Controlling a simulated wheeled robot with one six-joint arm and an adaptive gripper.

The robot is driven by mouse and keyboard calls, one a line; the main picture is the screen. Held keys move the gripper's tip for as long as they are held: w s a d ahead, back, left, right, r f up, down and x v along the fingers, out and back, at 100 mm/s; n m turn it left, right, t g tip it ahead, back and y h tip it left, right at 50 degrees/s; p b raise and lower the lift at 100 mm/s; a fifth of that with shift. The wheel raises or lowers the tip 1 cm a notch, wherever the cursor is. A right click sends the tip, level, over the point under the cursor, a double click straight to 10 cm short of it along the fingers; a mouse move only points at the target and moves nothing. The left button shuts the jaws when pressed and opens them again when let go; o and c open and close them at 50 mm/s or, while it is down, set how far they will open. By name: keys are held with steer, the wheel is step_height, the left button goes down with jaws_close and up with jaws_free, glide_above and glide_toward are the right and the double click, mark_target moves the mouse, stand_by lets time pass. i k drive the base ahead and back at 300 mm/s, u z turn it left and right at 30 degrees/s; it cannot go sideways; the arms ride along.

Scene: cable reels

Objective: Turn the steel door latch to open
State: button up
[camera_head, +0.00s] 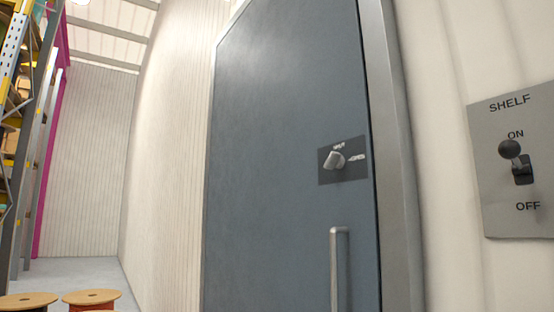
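A blue-grey door (275,150) fills the middle of the head view and looks shut in its grey metal frame (393,150). The steel door latch (334,160) is a small pale knob on a dark plate (328,178) near the door's right edge. A vertical steel handle (338,265) is below the latch. My gripper is not in view.
A grey panel (500,220) on the right wall is marked SHELF, with a black-knobbed lever (511,150) between ON and OFF. Cable reels (92,297) stand at the lower left, near tall racking (20,110). Grey floor (85,272) shows beyond them.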

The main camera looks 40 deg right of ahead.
mark_target(335, 159)
steer(key=u, duration=1.1)
steer(key=i, duration=1.1)
steer(key=z, duration=2.55)
